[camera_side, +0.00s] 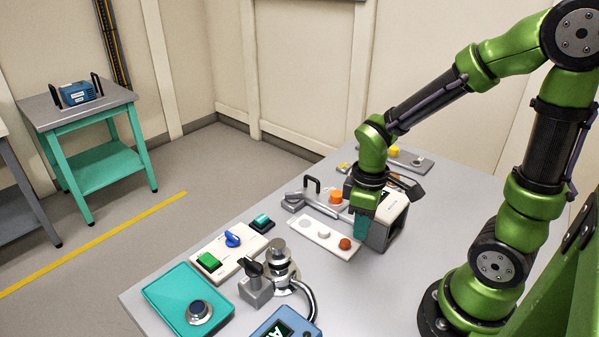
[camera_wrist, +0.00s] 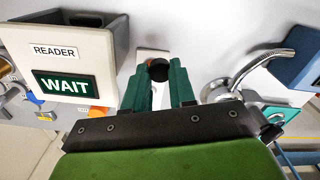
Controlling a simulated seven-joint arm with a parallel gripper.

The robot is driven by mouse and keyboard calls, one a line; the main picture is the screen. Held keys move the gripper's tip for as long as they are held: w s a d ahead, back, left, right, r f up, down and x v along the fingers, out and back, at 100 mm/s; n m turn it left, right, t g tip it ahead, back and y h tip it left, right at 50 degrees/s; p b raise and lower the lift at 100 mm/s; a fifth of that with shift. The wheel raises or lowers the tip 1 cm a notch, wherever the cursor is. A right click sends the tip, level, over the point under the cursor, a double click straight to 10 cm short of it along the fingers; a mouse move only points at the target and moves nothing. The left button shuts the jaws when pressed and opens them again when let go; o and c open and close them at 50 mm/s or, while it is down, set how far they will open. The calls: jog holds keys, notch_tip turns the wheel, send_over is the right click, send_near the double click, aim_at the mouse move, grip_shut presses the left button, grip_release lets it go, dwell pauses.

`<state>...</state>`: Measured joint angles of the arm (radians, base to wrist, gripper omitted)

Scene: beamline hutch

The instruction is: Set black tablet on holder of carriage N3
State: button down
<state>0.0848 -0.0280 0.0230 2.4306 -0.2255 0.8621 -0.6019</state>
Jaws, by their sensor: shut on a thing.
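My gripper (camera_side: 362,226) points down beside a white strip (camera_side: 309,229) on the table. In the wrist view its green fingers (camera_wrist: 157,78) are closed on the black tablet (camera_wrist: 158,69), a small dark disc at the fingertips. The tablet is hidden in the side view. The strip bears a white tablet (camera_side: 323,234) and a brown-orange tablet (camera_side: 345,244). I cannot tell whether the black tablet still touches the strip. No N3 label is readable, so I cannot tell which thing is carriage N3 or its holder.
The reader box (camera_wrist: 68,84) shows "WAIT" and stands close beside my gripper. A metal post with a curved pipe (camera_side: 277,262), a switch panel (camera_side: 230,256) and a teal tray (camera_side: 172,297) stand at the near left. A blue device (camera_side: 284,327) is at the front edge.

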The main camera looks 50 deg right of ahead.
notch_tip(320, 180, up, 11)
send_over(337, 193)
notch_tip(337, 193, down, 4)
jog(key=shift+f, duration=4.15)
jog(key=shift+f, duration=0.6)
jog(key=c, duration=0.8)
grip_release()
jog(key=shift+c, duration=0.2)
